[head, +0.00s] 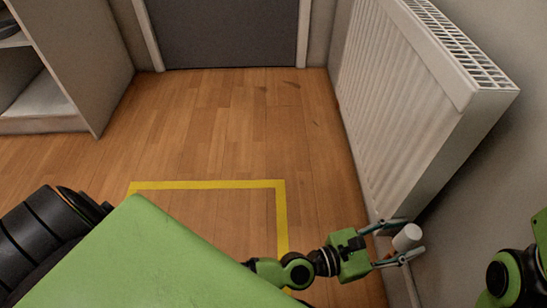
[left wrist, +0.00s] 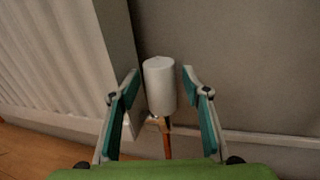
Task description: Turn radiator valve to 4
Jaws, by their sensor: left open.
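The radiator valve (head: 407,237) is a white cylindrical knob beside the lower near corner of the white radiator (head: 405,100). In the left wrist view the valve knob (left wrist: 160,84) stands upright on a brass fitting with a copper pipe below it. My left gripper (head: 405,240) is open, with one finger on each side of the knob. In the left wrist view the left gripper (left wrist: 159,92) shows a gap between each fingertip and the knob. No numbers on the knob can be made out. The right gripper is not in view; part of my right arm shows at the right edge.
The wall (head: 480,170) runs close behind the radiator on the right. A pale shelf unit (head: 80,60) stands at the upper left and a grey door (head: 225,35) is at the back. The wooden floor (head: 225,130) is clear, with a yellow tape outline (head: 205,185) on it.

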